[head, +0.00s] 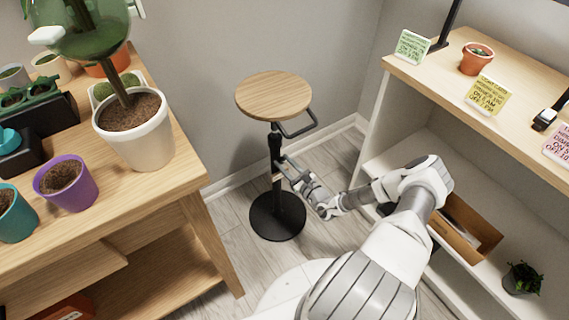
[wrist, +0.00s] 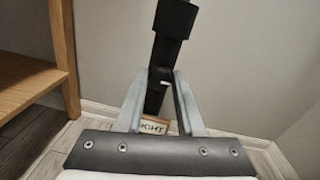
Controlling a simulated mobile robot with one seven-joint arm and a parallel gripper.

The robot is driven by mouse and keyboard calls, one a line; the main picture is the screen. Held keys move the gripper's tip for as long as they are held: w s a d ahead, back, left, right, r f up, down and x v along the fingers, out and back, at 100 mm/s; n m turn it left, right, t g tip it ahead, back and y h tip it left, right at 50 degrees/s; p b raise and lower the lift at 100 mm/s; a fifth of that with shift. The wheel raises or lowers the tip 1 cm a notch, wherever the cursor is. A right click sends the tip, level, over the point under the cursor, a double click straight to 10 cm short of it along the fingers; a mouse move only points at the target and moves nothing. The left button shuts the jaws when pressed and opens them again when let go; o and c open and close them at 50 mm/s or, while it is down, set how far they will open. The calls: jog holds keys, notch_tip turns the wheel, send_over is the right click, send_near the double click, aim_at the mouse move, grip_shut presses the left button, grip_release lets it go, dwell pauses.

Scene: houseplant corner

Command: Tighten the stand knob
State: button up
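The stand has a round wooden top (head: 274,96), a black post (head: 275,150) and a round black base (head: 277,216). My gripper (head: 287,163) is at the post, below the top. In the wrist view, the two grey fingers (wrist: 161,75) are apart, with a small dark part, possibly the knob, between their tips. I cannot tell whether they press on it. The post's black collar (wrist: 174,20) is just above. A label (wrist: 155,127) ending in "GHT" shows behind and below the fingers, partly hidden.
A wooden plant bench (head: 150,195) with several pots stands on the left. Walls are close behind the stand. Some grey floor around the base is clear.

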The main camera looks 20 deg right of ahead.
grip_shut()
